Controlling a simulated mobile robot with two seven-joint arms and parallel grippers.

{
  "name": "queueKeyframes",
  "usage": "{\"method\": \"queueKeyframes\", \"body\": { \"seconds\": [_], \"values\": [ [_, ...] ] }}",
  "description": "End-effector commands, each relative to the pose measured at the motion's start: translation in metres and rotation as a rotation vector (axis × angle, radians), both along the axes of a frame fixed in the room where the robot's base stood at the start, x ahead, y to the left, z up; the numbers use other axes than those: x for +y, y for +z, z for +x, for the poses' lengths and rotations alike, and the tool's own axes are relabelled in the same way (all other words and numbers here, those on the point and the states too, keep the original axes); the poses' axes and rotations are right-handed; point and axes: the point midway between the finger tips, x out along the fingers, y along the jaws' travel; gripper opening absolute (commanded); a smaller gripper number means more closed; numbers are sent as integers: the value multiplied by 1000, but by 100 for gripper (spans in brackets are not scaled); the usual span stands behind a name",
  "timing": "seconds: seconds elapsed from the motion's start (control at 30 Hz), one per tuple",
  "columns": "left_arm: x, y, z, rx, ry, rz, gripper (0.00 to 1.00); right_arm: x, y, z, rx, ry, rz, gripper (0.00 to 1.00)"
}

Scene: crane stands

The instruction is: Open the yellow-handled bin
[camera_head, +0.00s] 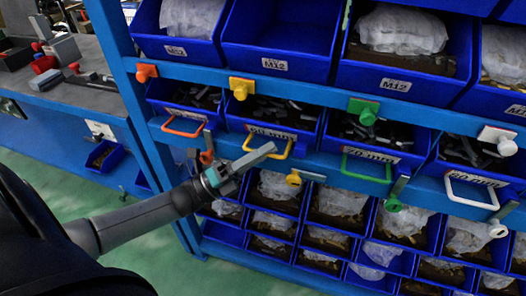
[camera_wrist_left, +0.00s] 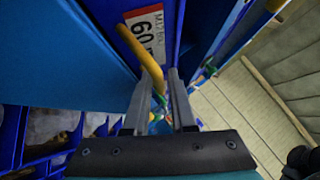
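The yellow-handled bin (camera_head: 268,128) is a blue bin with dark parts in it, in the second row of the rack, level with its neighbours. Its yellow handle (camera_head: 286,150) sticks out at the front below a white label. My left gripper (camera_head: 270,151) is at this handle, its fingers pointing right across it. In the left wrist view the yellow handle (camera_wrist_left: 143,50) runs down to between the tips of the two separated fingers (camera_wrist_left: 161,75). I cannot tell whether either finger touches it. My right gripper is not in view.
Bins with an orange handle (camera_head: 184,131) and a green handle (camera_head: 367,178) flank it. A yellow knob (camera_head: 241,86) sits above on the blue rail, and a yellow knob with a grey bar (camera_head: 293,179) sits below. Small bins fill the lower rack.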

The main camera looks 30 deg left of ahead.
Motion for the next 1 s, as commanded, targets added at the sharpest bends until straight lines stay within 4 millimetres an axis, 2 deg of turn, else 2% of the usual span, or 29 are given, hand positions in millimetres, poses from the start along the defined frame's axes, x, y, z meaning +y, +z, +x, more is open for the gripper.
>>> {"method": "queueKeyframes", "body": {
  "seconds": [0.07, 0.3, 1.0],
  "values": [
    [0, 0, 0, 0, 0, 0, 24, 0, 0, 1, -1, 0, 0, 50],
    [0, 0, 0, 0, 0, 0, 0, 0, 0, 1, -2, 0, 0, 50],
    [0, -1, 0, 0, 0, -1, 0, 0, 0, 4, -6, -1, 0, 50]
  ]
}}
